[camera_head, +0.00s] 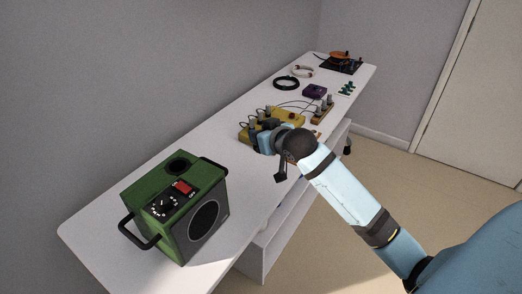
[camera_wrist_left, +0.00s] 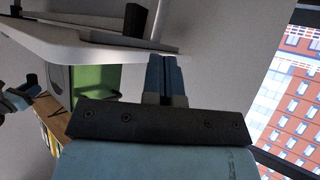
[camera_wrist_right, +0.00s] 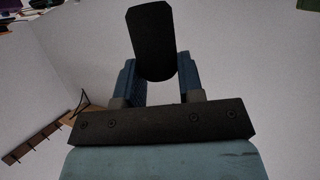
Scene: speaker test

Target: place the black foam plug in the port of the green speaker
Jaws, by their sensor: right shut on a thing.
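The green speaker (camera_head: 170,210) stands upright on the near end of the white table, with a dark grille on its front. Its round dark port (camera_head: 178,166) is on the top and looks open and empty. My right gripper (camera_wrist_right: 160,80) is shut on the black foam plug (camera_wrist_right: 152,38), which sticks out beyond the fingertips. In the head view my right gripper (camera_head: 264,138) is over the middle of the table, to the right of the speaker and apart from it. My left gripper (camera_wrist_left: 165,75) shows only in its wrist view, with its fingers together and nothing between them.
The white table (camera_head: 120,190) runs away to the back right. The speaker has black handles and a red switch (camera_head: 182,188). Table surface between speaker and gripper is clear.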

